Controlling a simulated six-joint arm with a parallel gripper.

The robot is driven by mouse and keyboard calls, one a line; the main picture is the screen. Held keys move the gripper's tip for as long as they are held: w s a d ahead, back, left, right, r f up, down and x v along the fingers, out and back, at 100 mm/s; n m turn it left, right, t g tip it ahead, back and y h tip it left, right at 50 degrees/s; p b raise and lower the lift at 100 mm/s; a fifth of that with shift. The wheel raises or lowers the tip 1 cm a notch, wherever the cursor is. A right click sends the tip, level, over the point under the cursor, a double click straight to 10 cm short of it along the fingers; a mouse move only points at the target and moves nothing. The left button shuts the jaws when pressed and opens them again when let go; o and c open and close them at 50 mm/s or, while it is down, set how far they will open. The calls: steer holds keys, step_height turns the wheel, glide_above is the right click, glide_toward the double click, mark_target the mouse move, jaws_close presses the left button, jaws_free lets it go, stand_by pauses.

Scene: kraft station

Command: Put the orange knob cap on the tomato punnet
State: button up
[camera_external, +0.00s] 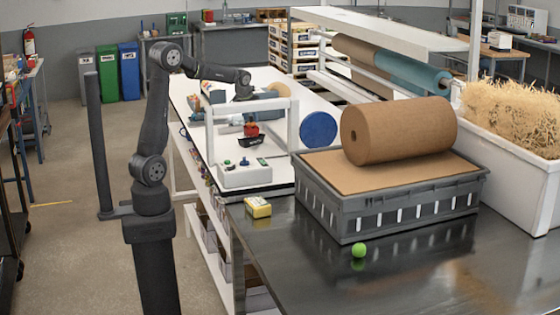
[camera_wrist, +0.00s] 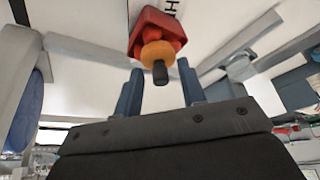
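The tomato punnet (camera_wrist: 147,22) shows in the wrist view as a red, square-edged thing with rounded red lumps. The orange knob cap (camera_wrist: 158,52), a round orange disc with a dark stem towards the camera, lies over the red lumps and appears to rest on them. My gripper (camera_wrist: 160,66) has its two blue fingers apart, one on each side of the stem, with gaps between. In the external view my gripper (camera_external: 244,97) hangs above the red punnet (camera_external: 251,130); I cannot make out the cap there.
A white frame (camera_external: 294,125) stands around the work spot on the white table. In front is a control box (camera_external: 244,174) with buttons. A yellow box (camera_external: 257,208), a green ball (camera_external: 358,250) and a grey crate (camera_external: 390,210) with a brown roll (camera_external: 405,130) are nearer.

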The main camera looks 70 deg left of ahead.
steer(key=shift+r, duration=0.1)
steer(key=v, duration=1.2)
steer(key=shift+a, duration=0.1)
steer(key=x, duration=1.2)
steer(key=shift+f, duration=0.2)
step_height(320, 180, up, 3)
steer(key=shift+f, duration=0.15)
steer(key=shift+r, duration=0.75)
